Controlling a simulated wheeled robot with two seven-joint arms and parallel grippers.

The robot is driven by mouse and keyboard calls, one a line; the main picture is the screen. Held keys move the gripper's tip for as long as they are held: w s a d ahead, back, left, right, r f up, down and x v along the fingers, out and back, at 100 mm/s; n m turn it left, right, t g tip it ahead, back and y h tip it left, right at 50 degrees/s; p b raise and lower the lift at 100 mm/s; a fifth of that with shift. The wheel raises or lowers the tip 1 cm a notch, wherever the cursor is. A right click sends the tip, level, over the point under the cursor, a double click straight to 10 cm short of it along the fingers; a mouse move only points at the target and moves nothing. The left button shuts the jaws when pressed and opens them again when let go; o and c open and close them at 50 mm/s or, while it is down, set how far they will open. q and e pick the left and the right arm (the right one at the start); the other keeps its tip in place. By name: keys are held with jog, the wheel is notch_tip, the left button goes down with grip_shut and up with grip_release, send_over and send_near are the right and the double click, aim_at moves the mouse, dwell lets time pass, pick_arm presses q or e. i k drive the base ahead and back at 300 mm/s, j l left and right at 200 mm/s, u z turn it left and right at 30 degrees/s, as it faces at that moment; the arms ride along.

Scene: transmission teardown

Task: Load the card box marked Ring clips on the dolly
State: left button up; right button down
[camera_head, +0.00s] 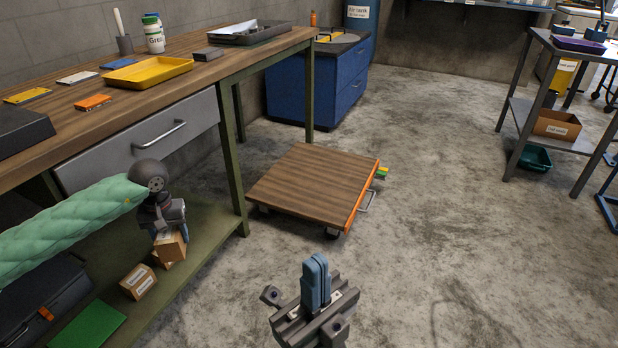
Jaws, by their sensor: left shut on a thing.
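My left gripper (168,228) reaches in from the left over the bench's lower shelf and is shut on a small brown card box (172,247) with a pale label, too small to read. Two more card boxes, a nearer one (138,281) and one partly hidden behind the held box (161,261), are on the shelf; I cannot read which is marked Ring clips. The dolly (312,185), a wooden platform with an orange edge and a metal handle, stands on the floor right of the bench, its top bare. My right gripper (316,262) is at the bottom middle, its blue fingers together and empty.
The bench leg (233,165) stands between the shelf and the dolly. A yellow tray (148,72) and other items lie on the bench top. A blue cabinet (318,85) is behind the dolly. The floor (440,190) to the right is clear.

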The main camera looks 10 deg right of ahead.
aim_at(339, 182)
jog(key=i+l+z, duration=0.15)
jog(key=i+l, duration=0.3)
jog(key=l, duration=0.35)
jog(key=i+l+z, duration=0.1)
jog(key=i+l, duration=0.35)
jog(key=l, duration=0.35)
jog(key=i+l+z, duration=0.15)
jog(key=i+l, duration=0.35)
jog(key=l, duration=0.2)
jog(key=i+l+z, duration=0.1)
jog(key=i+l, duration=0.45)
jog(key=l, duration=0.15)
